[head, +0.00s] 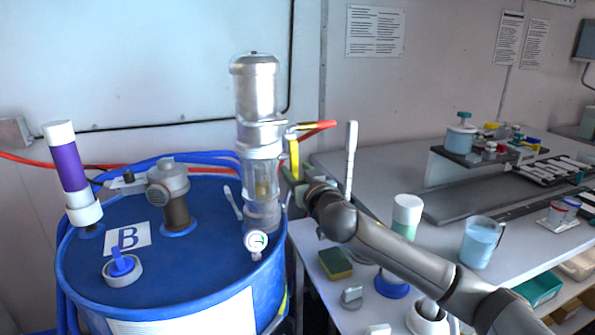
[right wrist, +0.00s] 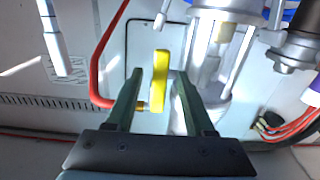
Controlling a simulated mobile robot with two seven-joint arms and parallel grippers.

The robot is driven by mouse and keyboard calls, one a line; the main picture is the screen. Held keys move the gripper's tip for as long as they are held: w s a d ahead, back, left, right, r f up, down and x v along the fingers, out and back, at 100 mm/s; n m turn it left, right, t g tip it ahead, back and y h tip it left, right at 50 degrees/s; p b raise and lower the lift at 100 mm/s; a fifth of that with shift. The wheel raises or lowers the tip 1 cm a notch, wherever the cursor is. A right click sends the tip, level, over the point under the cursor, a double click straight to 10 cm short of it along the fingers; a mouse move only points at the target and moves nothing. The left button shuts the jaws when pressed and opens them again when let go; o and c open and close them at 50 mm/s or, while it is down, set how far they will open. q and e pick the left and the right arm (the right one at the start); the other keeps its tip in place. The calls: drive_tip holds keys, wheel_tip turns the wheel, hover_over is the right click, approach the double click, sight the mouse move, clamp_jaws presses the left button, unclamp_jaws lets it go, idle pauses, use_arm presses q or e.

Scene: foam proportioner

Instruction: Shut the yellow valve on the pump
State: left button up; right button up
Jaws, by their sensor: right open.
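The pump (head: 256,90) is a silver and clear cylinder standing on the blue drum. Its yellow valve handle (head: 294,160) hangs down on the pump's right side, below a yellow fitting with a red hose. In the right wrist view the yellow valve handle (right wrist: 161,78) lies between the green fingers of my right gripper (right wrist: 159,76), with a gap on each side. My right gripper (head: 291,180) is open and sits beside the pump at the handle's lower end. Its fingertips are partly hidden in the head view. My left gripper is not in view.
The blue drum (head: 190,268) carries a pressure gauge (head: 256,241), a grey-capped fitting (head: 168,182) and a purple tube (head: 67,165). A red hose (right wrist: 97,62) runs close to the fingers. The grey bench (head: 365,165) at right holds a jug (head: 481,243) and bottles.

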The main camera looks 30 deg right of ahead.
drive_tip(key=shift+c, duration=0.3)
clamp_jaws()
idle(1.0)
